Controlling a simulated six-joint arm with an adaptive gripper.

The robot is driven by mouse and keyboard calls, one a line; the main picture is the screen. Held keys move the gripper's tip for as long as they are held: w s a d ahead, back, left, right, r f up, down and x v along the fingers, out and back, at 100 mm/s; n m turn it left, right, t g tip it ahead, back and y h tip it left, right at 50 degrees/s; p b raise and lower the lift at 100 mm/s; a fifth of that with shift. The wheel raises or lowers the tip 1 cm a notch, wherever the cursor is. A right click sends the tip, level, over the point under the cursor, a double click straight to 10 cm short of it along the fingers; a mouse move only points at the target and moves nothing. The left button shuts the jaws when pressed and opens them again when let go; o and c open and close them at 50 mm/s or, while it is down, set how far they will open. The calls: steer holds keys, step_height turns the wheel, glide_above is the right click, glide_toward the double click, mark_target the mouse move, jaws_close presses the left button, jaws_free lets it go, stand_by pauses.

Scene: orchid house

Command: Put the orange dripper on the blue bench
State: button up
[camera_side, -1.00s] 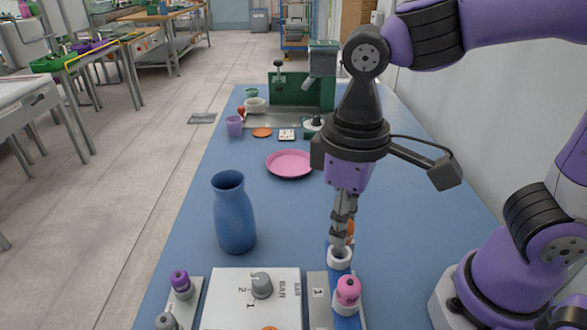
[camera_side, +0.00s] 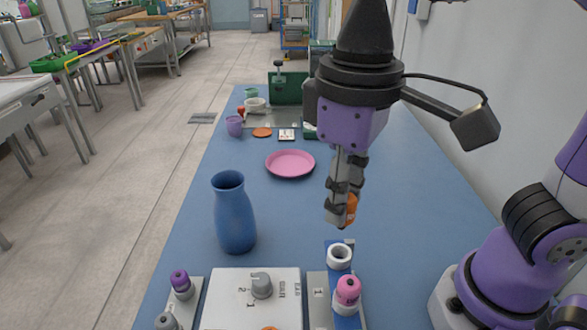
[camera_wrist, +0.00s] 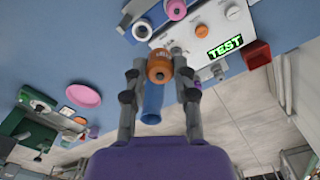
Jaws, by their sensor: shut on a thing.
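The orange dripper (camera_side: 351,207) is held between the fingers of my gripper (camera_side: 340,215), above the bench and just above and behind a white ring holder. Its orange body shows between the fingers in the wrist view (camera_wrist: 160,68); in the side view the fingers hide most of it. My gripper is shut on it and also shows in the wrist view (camera_wrist: 158,82). The blue bench (camera_side: 285,215) lies beneath, with open surface left of and behind my gripper.
A white ring (camera_side: 340,255) and a pink-topped dripper (camera_side: 347,290) stand in a rack at the front. A panel with a grey knob (camera_side: 262,285) is beside it. A tall blue vase (camera_side: 234,215) stands left. A pink plate (camera_side: 290,163) lies farther back.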

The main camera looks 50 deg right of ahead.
steer(key=w+d+f+m, duration=0.2)
steer(key=w+d+f, duration=0.1)
steer(key=w+d, duration=0.95)
steer(key=s+a+r, duration=0.1)
steer(key=s+a, duration=0.3)
steer(key=s+a+r+n, duration=0.1)
steer(key=s+a, duration=0.4)
steer(key=s+a+r+n, duration=0.1)
steer(key=s+a, duration=0.3)
steer(key=s, duration=0.1)
steer(key=shift+a+r, duration=0.15)
steer(key=shift+a, duration=0.05)
steer(key=s+a+r+n, duration=0.1)
steer(key=s, duration=0.6)
steer(key=shift+s+a, duration=0.25)
steer(key=shift+a, duration=0.15)
